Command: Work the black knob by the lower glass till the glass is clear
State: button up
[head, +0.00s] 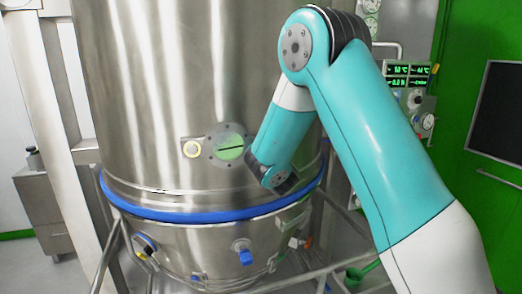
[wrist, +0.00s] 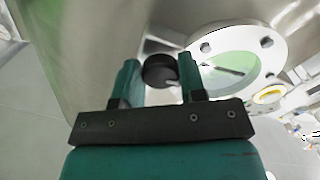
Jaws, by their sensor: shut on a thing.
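The round glass (head: 230,146) sits in a bolted steel flange on the big steel vessel. It looks pale green with a dark wiper bar lying about level across it. It also shows in the wrist view (wrist: 225,66), where the pale green looks somewhat milky; how clear it is cannot be told. The black knob (wrist: 160,70) is beside the flange, between the two teal fingers of my gripper (wrist: 159,64), which is shut on it. In the head view my arm hides the knob and the fingers.
A panel with green readouts (head: 407,75) stands at right. Frame tubes surround the vessel's base.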

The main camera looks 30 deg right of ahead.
jog(key=n, duration=0.6)
jog(key=shift+p, duration=0.4)
dwell(0.3)
jog(key=o, duration=0.9)
